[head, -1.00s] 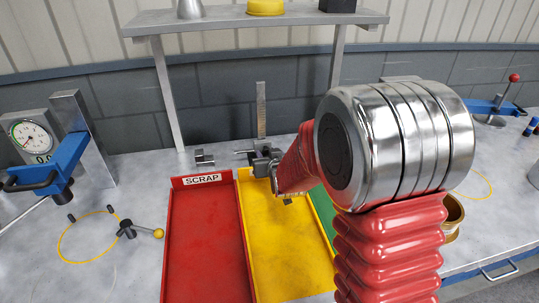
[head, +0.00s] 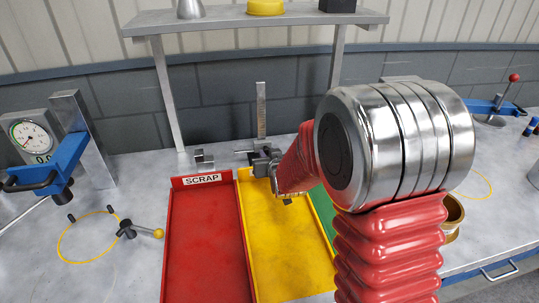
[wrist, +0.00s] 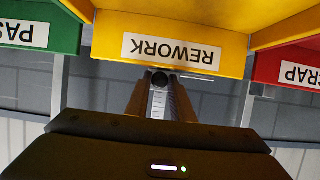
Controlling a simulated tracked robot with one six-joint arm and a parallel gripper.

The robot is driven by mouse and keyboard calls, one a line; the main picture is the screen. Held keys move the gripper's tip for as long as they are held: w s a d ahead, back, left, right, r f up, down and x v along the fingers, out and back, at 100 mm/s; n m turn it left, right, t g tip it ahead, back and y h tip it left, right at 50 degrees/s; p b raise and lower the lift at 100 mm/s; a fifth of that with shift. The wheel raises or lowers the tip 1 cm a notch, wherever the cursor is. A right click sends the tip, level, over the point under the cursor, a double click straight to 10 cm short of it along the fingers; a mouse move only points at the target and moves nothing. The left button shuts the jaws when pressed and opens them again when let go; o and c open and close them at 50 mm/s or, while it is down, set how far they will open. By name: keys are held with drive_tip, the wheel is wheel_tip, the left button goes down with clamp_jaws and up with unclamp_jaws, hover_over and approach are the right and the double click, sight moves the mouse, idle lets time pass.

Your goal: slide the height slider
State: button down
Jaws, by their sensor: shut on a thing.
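The height gauge's upright graduated scale (head: 261,110) stands at the back of the bench behind the yellow tray. Its slider (head: 262,157) is low on the scale, partly hidden by my gripper (head: 268,166). In the wrist view, the scale (wrist: 158,103) runs between the two fingers of my gripper (wrist: 160,92), with a dark round knob (wrist: 160,78) at their tips. My gripper is shut on the slider, though the exact contact is hard to see.
A red SCRAP tray (head: 203,240), a yellow REWORK tray (head: 285,245) and a green tray (head: 323,212) lie in front of the gauge. A shelf (head: 225,20) on posts spans above. A small metal block (head: 203,160) sits left of the gauge.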

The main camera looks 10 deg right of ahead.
wheel_tip(320, 180, up, 10)
drive_tip(key=shift+f, duration=0.15)
idle(0.3)
drive_tip(key=c, duration=1.6)
unclamp_jaws()
drive_tip(key=shift+f, duration=0.15)
drive_tip(key=shift+o, duration=0.2)
drive_tip(key=shift+s, duration=0.1)
drive_tip(key=v, duration=1.3)
drive_tip(key=shift+s, duration=0.25)
